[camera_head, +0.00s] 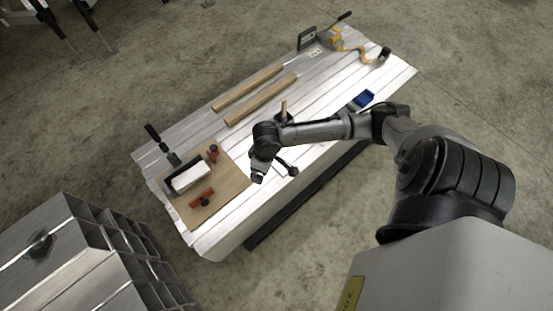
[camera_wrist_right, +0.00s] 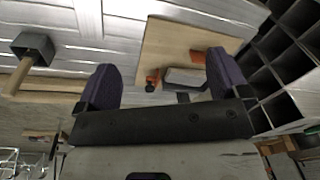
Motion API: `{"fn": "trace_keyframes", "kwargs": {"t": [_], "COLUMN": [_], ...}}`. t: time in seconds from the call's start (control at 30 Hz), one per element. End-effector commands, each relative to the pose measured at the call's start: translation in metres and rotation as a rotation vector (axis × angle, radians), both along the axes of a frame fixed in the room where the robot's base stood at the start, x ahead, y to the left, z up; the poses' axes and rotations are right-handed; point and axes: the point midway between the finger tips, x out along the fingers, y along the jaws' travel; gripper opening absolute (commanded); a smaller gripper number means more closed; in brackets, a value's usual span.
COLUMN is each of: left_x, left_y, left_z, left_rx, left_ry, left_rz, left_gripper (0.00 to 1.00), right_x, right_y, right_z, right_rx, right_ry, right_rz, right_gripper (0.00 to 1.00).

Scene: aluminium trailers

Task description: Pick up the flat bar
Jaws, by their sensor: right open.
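No flat bar can be told apart for certain from the ribbed aluminium bed (camera_head: 215,240) in these views. My right gripper (camera_head: 275,174) is above the bed, to the right of a wooden board. In the right wrist view its two dark fingers (camera_wrist_right: 164,78) stand wide apart with nothing held between them. My left gripper is not in view.
Two wooden strips (camera_head: 250,88) lie behind, with a mallet (camera_wrist_right: 33,45) nearby. A blue tray (camera_head: 362,99) is right. Aluminium profiles (camera_head: 75,245) stand front left.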

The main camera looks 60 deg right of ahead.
Motion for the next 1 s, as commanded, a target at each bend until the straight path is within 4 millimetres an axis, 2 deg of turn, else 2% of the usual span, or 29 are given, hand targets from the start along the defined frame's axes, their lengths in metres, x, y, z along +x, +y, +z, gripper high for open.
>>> {"fn": "trace_keyframes", "kwargs": {"t": [0.03,0.1,0.23,0.4,0.53,0.7,0.87,1.0], "left_x": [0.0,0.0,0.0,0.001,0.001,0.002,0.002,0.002], "left_y": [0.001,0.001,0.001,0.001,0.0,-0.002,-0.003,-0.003], "left_z": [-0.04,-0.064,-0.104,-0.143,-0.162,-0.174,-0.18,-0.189], "left_rx": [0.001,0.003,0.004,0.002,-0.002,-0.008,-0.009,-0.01], "left_ry": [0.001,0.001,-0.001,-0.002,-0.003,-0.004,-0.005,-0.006], "left_rz": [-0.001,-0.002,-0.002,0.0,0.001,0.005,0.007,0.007], "left_gripper": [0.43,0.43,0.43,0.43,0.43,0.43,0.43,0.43], "right_x": [0.008,0.016,0.028,0.039,0.044,0.046,0.047,0.047], "right_y": [-0.018,-0.038,-0.075,-0.115,-0.135,-0.151,-0.155,-0.154], "right_z": [-0.034,-0.052,-0.079,-0.099,-0.106,-0.11,-0.118,-0.135], "right_rx": [-0.018,-0.031,-0.049,-0.065,-0.07,-0.072,-0.074,-0.072], "right_ry": [0.011,0.028,0.053,0.073,0.08,0.083,0.086,0.086], "right_rz": [-0.035,-0.089,-0.193,-0.316,-0.386,-0.439,-0.454,-0.454], "right_gripper": [0.94,0.94,0.94,0.94,0.94,0.94,0.94,0.94]}}
